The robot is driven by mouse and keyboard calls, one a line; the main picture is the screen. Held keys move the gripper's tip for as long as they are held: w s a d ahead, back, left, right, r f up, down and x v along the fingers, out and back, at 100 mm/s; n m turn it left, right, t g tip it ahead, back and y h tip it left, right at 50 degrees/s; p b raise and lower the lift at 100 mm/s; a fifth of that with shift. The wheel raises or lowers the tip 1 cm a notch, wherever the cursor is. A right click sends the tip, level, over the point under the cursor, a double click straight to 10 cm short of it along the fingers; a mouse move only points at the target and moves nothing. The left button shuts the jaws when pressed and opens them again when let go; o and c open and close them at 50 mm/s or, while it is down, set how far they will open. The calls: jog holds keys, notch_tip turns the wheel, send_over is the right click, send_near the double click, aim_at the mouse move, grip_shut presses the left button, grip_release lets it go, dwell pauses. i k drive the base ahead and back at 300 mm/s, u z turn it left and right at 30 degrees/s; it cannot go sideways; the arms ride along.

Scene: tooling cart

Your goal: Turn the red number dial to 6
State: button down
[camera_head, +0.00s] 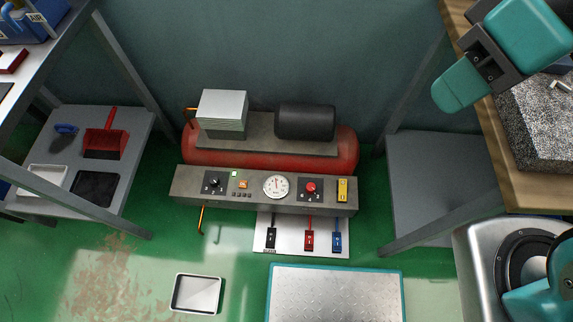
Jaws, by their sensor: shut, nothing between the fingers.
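The red number dial (311,187) is a small round red knob on a dark square plate, right of centre on the grey control panel (195,192). Small white marks surround it, but they are too small to read, and I cannot tell which number it points to. Nothing touches the dial. Teal and grey links of my arm (515,38) show at the top right, well away from the panel. My gripper's fingers are not in view.
A black dial (213,183), round gauge (276,187) and yellow switch (342,190) share the panel. Black, red and blue levers (337,235) are below it. A white tray (197,294) and metal plate (335,295) lie in front. Shelves flank both sides.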

aim_at(310, 188)
jog(key=u, duration=0.4)
jog(key=k, duration=1)
jog(key=z, duration=0.6)
jog(key=i, duration=0.75)
jog(key=u, duration=1.85)
